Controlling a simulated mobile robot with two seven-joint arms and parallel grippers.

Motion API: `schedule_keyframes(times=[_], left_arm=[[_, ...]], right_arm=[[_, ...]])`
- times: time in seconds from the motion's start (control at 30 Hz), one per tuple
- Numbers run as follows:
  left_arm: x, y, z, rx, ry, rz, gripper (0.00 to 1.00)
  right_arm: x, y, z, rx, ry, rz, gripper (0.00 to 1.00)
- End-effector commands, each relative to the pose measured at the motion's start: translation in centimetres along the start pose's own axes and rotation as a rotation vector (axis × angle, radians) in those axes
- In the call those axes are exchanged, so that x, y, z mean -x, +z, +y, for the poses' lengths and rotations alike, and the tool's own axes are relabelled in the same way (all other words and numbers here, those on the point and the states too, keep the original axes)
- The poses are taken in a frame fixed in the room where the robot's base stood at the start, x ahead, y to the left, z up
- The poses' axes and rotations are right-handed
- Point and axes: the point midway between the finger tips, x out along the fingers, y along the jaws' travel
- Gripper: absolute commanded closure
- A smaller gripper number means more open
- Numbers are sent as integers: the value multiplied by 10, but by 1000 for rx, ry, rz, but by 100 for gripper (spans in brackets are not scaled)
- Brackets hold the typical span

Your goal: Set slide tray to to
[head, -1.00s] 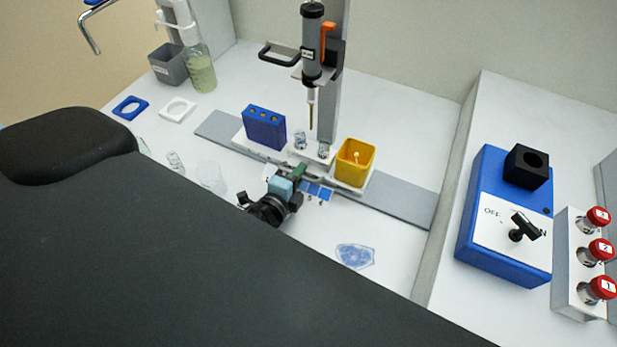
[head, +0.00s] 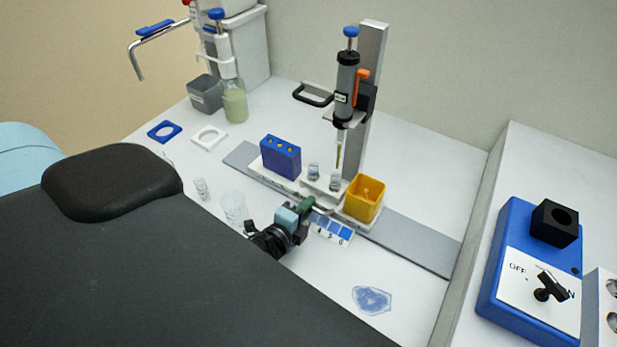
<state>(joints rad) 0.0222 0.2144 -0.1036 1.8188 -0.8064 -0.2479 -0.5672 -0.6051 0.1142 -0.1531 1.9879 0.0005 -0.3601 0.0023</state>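The slide tray (head: 326,186) is a white carriage on a long grey rail (head: 412,243). It carries a blue rack (head: 280,156), two small glass vials (head: 314,172) and a yellow bin (head: 363,198). A pipette (head: 346,82) hangs from a post, its tip over the right vial. My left gripper (head: 303,210), dark with teal and green parts, is at the tray's front and appears closed on its handle; the grip is partly hidden. A blue and white numbered strip (head: 333,229) lies just right of it. My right gripper is not in view.
A clear blue-tinted piece (head: 372,299) lies in front. A blue switch box (head: 510,255) stands right. My dark body covers the lower left.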

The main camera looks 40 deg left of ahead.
Motion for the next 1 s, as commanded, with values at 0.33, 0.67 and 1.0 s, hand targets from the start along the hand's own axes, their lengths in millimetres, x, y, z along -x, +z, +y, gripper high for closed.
schedule_keyframes(times=[0.33, 0.67, 1.0], left_arm=[[53, 0, 2, 1, 4, 0, 84], [67, 0, 0, 0, 0, 0, 84], [67, 0, 0, 0, 1, 0, 84]], right_arm=[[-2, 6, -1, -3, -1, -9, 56], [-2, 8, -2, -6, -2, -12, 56], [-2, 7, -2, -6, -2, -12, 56]])
